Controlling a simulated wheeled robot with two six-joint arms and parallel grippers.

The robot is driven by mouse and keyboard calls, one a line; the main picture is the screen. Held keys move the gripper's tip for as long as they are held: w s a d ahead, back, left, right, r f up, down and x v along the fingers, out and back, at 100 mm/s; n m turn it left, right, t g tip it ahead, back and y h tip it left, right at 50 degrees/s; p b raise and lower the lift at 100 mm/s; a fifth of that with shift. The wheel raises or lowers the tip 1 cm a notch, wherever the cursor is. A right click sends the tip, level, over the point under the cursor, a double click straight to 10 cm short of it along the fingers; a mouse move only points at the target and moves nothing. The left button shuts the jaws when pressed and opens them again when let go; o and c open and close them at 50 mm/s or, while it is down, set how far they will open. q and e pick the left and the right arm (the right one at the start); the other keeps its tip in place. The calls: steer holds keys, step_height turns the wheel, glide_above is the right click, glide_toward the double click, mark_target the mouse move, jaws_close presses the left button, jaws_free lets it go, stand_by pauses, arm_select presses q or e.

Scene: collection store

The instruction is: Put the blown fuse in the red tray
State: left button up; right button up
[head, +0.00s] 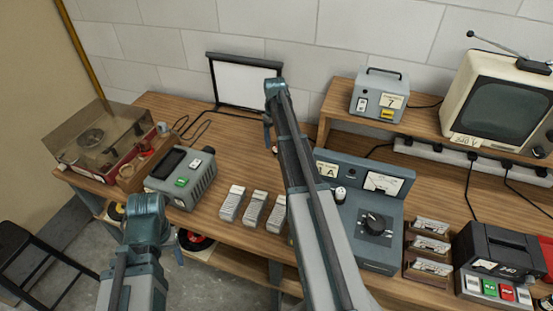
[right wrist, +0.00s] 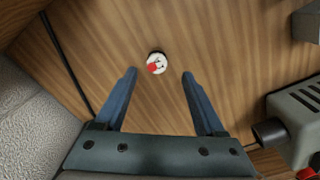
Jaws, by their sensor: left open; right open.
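A small round white piece with a red mark (right wrist: 156,64) is on the wood in the right wrist view. It lies ahead of and between my right fingertips, not touching them; I cannot tell whether it is the blown fuse. My right gripper (right wrist: 158,75) is open and empty. In the head view my right arm reaches over the bench, with its gripper (head: 270,118) near the back. My left gripper (head: 147,210) hangs at the bench's front left; its fingertips are hard to make out. A red surface (head: 545,248) is cut off at the right edge; whether it is the red tray is unclear.
A grey device with a green button (head: 182,180), several handheld units (head: 254,208) and a meter panel (head: 375,215) stand on the bench (head: 165,108). A record player (head: 100,140) is at left. A framed screen (head: 243,85) stands behind. A vented device (right wrist: 300,108) is right of my gripper.

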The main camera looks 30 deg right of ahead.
mark_target(276, 148)
steer(key=shift+f, duration=0.25)
steer(key=f+b, duration=0.5)
steer(key=shift+s+d+f, duration=0.1)
steer(key=shift+d+f, duration=0.05)
steer(key=shift+d, duration=0.1)
steer(key=shift+c, duration=0.4)
jaws_close()
